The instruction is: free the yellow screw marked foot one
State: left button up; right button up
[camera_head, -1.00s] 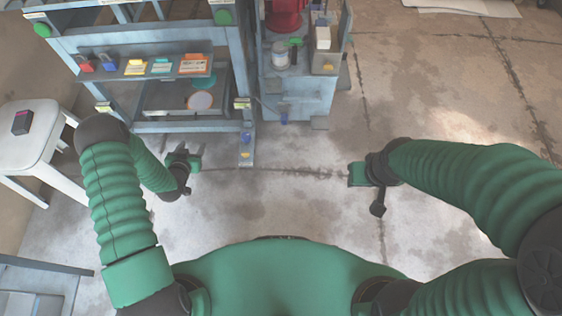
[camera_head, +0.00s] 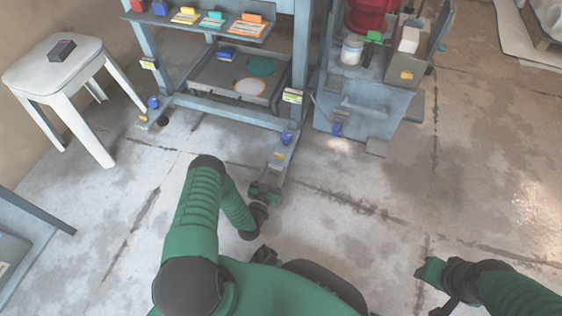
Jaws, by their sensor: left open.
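The blue-grey press frame (camera_head: 213,107) stands ahead. A small yellow screw (camera_head: 279,156) sits on its right foot, near a blue knob (camera_head: 286,137). Another small yellow piece (camera_head: 143,118) is on the left foot, beside a blue knob (camera_head: 153,102). Labels on the frame are too small to read, so I cannot tell which is foot one. My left gripper (camera_head: 263,191) is open at the front end of the right foot, just in front of the yellow screw; contact cannot be told. My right gripper (camera_head: 432,272) is far to the right over bare floor; its jaws are unclear.
A white stool (camera_head: 62,74) with a dark box (camera_head: 61,50) stands at left. A grey cabinet (camera_head: 365,105) with a white jar (camera_head: 352,50) stands right of the press. A grey bench edge (camera_head: 36,211) is at lower left. The floor at right is clear.

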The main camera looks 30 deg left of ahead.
pick_arm(q)
jog(key=b+x, duration=0.1)
jog(key=x, duration=0.2)
jog(key=b+x, duration=0.2)
jog(key=x, duration=0.1)
jog(key=shift+w+a+f, duration=0.15)
jog(key=shift+w+f, duration=0.1)
jog(key=shift+w+r, duration=0.2)
jog(key=shift+w, duration=0.05)
pick_arm(e)
jog(key=x, duration=0.2)
jog(key=s+x, duration=0.1)
jog(key=x, duration=0.1)
jog(key=shift+f, duration=0.2)
pick_arm(q)
jog(key=shift+c, duration=0.3)
grip_shut()
